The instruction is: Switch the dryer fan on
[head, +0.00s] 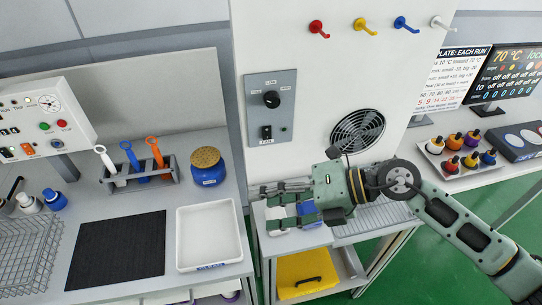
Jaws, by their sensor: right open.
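The dryer's grey control panel (284,83) is on the white upright cabinet. It carries a black dial (271,99) and, below that, a black rocker switch (266,132) above a FAN label. A small dark green lamp (284,129) sits right of the switch. The round fan grille (357,134) is right of the panel; I cannot tell whether the fan turns. My right gripper (262,191) is open, pointing left, below the panel and apart from the switch in the picture. My left gripper is not in view.
White and blue items (307,212) lie beneath the right gripper on the dryer shelf. A blue jar (208,167), a tool rack (140,176) and a white tray (209,236) stand to the left. Coloured hooks (365,28) project above. The panel's front looks unobstructed.

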